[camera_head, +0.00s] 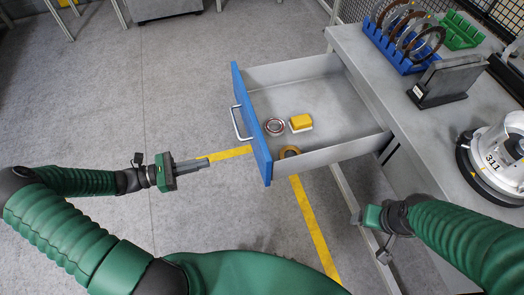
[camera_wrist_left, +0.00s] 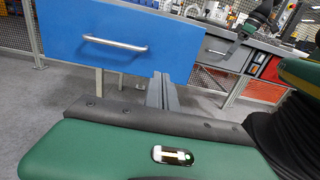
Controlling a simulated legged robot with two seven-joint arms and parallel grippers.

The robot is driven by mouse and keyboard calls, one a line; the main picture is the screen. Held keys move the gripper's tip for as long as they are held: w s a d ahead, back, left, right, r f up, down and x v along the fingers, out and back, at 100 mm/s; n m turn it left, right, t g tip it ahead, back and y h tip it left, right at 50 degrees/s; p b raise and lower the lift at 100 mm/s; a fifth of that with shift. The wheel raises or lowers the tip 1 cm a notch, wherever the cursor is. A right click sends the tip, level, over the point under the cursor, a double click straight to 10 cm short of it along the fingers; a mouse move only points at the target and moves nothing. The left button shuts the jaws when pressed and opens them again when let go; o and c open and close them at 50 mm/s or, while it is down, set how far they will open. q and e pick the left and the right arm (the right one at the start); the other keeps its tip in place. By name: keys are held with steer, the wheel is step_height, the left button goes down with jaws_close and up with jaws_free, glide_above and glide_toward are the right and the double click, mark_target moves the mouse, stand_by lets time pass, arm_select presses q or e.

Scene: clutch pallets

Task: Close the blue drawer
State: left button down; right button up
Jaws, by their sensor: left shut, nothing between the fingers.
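The blue drawer (camera_head: 251,123) is pulled out from the grey workbench, with its blue front facing left and a silver handle (camera_head: 238,123).
The bench top (camera_head: 425,125) carries a blue rack (camera_head: 400,50) with rings, a green rack (camera_head: 460,30), a dark holder with plates (camera_head: 447,80) and a white round device (camera_head: 495,155). The floor left of the drawer is clear, with yellow lines.

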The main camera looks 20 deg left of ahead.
arm_select(q)
glide_toward(256, 150)
steer(key=x, duration=0.3)
steer(key=b+x, duration=0.1)
steer(key=x, duration=0.2)
steer(key=shift+d+r, duration=0.15)
steer(key=shift+r, duration=0.1)
steer(key=shift+w+d, duration=0.2)
steer(key=shift+d, duration=0.15)
arm_select(e)
steer(key=shift+d+f, duration=0.6)
steer(key=shift+f, duration=0.3)
arm_select(q)
steer(key=shift+a, duration=0.15)
arm_select(e)
steer(key=shift+a+r, duration=0.1)
steer(key=shift+a, duration=0.05)
